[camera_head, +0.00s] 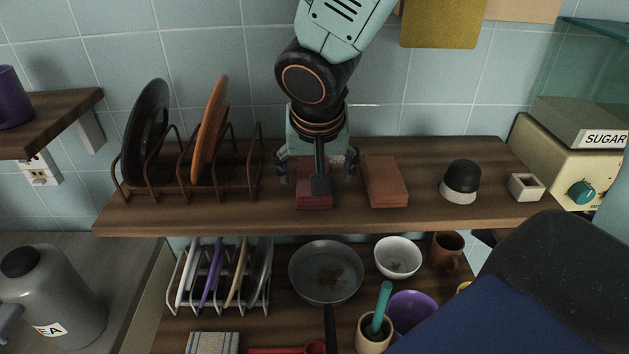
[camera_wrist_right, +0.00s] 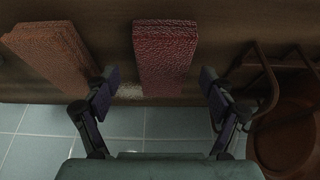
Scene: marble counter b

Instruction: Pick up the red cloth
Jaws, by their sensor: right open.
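The red cloth (camera_head: 305,198) lies folded on the upper wooden shelf. In the right wrist view the red cloth (camera_wrist_right: 165,50) is a dark red, textured block in the upper middle. My right gripper (camera_head: 317,172) reaches down from the top of the head view, over the cloth, and hides part of it. In the wrist view its two fingers (camera_wrist_right: 158,82) are spread apart, one on each side of the cloth's near end, with gaps on both sides. Nothing is held. My left gripper is not in view.
An orange-brown folded cloth (camera_head: 385,181) lies close on the right. A brown rack (camera_head: 255,170) with a black plate (camera_head: 146,130) and an orange plate (camera_head: 209,130) stands left. The tiled wall is close behind.

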